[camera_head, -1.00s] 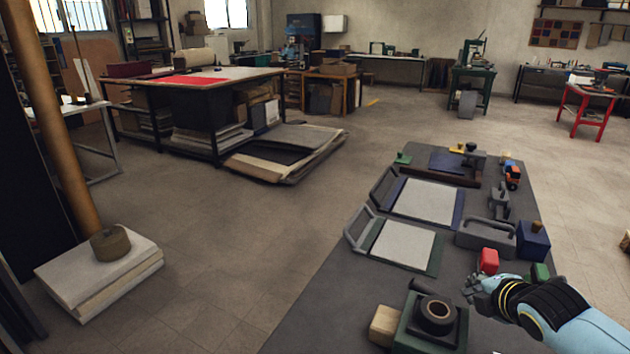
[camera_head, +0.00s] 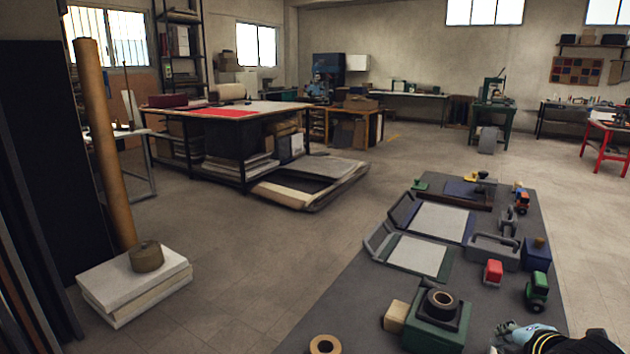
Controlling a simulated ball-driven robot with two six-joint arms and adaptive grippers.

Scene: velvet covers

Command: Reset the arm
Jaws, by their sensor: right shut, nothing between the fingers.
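My right gripper (camera_head: 508,334) shows at the bottom right, at the end of my pale blue and black arm, which is cut off by the lower edge. It is shut and empty, low over the near right part of the dark grey work table (camera_head: 340,310). It is to the right of a green block-shaped device (camera_head: 425,335) with a dark ring on top, and apart from it. A green toy vehicle (camera_head: 537,291) and a red block (camera_head: 493,271) stand farther back. My left arm and gripper are not in view.
A wooden block (camera_head: 396,316) and a tan roll (camera_head: 325,344) lie near the front. Open floor (camera_head: 250,255) lies left.

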